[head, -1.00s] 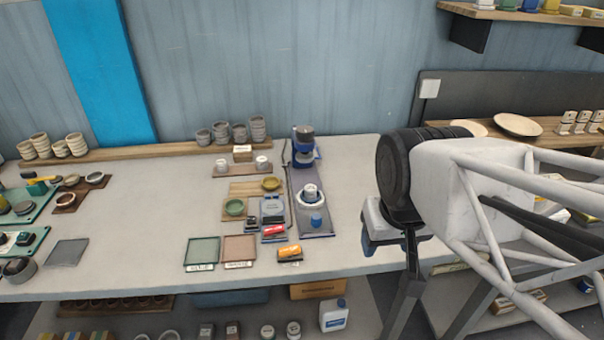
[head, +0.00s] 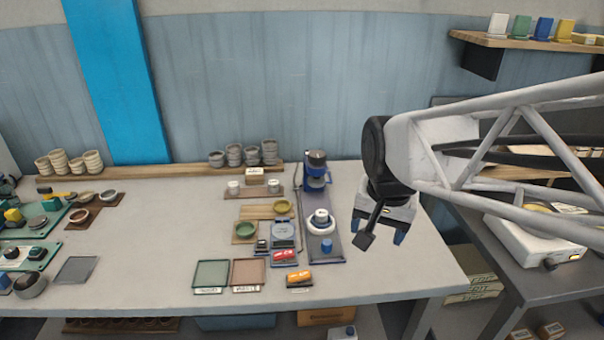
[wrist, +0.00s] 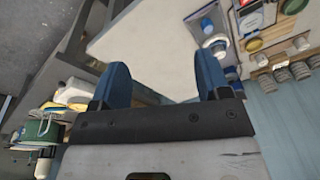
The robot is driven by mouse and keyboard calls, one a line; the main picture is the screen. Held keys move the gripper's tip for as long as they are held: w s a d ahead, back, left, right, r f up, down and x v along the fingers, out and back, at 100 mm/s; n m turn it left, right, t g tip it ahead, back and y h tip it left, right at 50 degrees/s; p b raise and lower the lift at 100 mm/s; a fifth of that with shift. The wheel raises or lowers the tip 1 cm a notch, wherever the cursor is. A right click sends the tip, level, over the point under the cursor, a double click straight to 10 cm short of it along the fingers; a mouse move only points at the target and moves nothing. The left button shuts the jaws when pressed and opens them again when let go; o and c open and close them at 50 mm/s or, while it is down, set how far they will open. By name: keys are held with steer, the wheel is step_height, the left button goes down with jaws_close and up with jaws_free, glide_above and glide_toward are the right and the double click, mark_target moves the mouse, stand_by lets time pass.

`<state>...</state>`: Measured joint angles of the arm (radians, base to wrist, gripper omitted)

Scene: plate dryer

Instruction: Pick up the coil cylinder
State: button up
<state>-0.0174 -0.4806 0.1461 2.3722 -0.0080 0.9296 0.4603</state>
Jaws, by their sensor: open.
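My gripper (head: 378,230) is open and empty, in the air over the right end of the bench. In the wrist view its two blue fingers (wrist: 161,75) are apart with nothing between them. No part is clearly marked as the coil cylinder. Candidates on the bench, left of my gripper, are a red cylinder (head: 284,255), an orange cylinder (head: 299,278) on a dark holder, and a white cylinder (head: 321,217) in a white ring on the blue machine's base. The gripper touches none of them.
A blue machine (head: 317,170) stands at the back of the bench (head: 390,280). Green (head: 211,273) and pinkish (head: 248,272) trays lie at the front. Grey cups (head: 235,155) stand on the back ledge. A white appliance (head: 535,240) is on the right table. The bench's right end is clear.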

steer(key=w+a+f+m+g, duration=0.15)
steer(key=w+m, duration=0.25)
steer(key=w, duration=0.4)
steer(key=w+a+f+m+t, duration=0.1)
steer(key=w+f+m, duration=0.15)
steer(key=w, duration=0.45)
steer(key=m+g, duration=0.2)
steer(key=m, duration=0.6)
glide_above(322, 213)
steer(key=shift+t, duration=0.25)
steer(key=f, duration=0.7)
steer(key=shift+w+a+f, duration=0.15)
steer(key=shift+w+f, duration=0.05)
steer(key=shift+f, duration=0.2)
steer(key=shift+f, duration=0.1)
steer(key=shift+f, duration=1.2)
steer(key=shift+f, duration=0.1)
steer(key=shift+s+f, duration=0.1)
steer(key=shift+f, duration=2.4)
steer(key=shift+c, duration=0.3)
